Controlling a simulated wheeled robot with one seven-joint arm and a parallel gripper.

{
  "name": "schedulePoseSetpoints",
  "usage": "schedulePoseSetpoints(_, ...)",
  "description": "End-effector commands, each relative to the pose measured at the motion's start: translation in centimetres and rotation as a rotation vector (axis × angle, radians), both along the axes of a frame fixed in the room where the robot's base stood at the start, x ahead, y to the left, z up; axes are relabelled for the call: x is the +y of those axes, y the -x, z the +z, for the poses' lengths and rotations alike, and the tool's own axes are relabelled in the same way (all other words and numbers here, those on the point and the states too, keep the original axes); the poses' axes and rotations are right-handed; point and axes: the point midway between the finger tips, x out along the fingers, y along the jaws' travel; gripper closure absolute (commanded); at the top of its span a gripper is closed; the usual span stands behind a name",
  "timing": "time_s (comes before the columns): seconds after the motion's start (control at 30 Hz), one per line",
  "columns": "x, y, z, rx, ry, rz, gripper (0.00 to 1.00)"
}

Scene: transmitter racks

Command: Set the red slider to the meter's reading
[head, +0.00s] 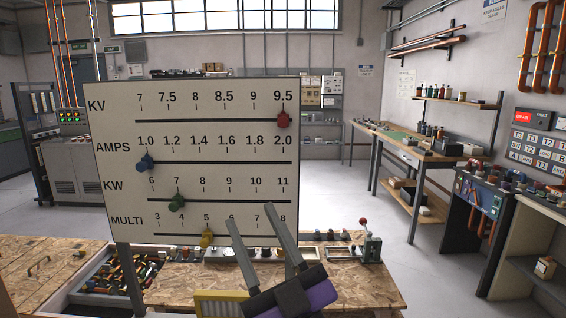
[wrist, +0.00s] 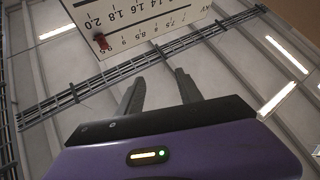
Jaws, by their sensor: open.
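The white slider board (head: 235,90) stands upright on the bench and has four scales, KV, AMPS, KW and MULTI. The red slider (head: 283,118) is on the top KV track, at its right end, under 9.5. It also shows in the wrist view (wrist: 101,43), where the board appears upside down. My gripper (head: 250,214) is open and empty, its fingers pointing up in front of the board's lower right part, below the red slider and apart from it. I cannot make out a meter or its reading in either view.
Blue (head: 146,161), green (head: 177,202) and yellow (head: 207,238) sliders sit on the lower tracks. A small device with a red-knobbed lever (head: 371,246) stands on the bench at right. A parts tray (head: 88,289) is at left. The air right of the board is clear.

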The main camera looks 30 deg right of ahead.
Motion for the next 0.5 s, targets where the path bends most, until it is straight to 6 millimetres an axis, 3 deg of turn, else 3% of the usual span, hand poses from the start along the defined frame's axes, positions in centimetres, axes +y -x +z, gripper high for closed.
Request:
schedulePoseSetpoints(0.03, -0.2, -0.8, 1.7, -0.031, -0.021, -0.020, 0.57)
schedulePoseSetpoints(0.2, -1.7, -3.1, 6.7, -0.087, -0.091, -0.103, 0.57)
schedulePoseSetpoints(0.5, -6.3, -6.5, 12.6, -0.073, -0.276, -0.254, 0.57)
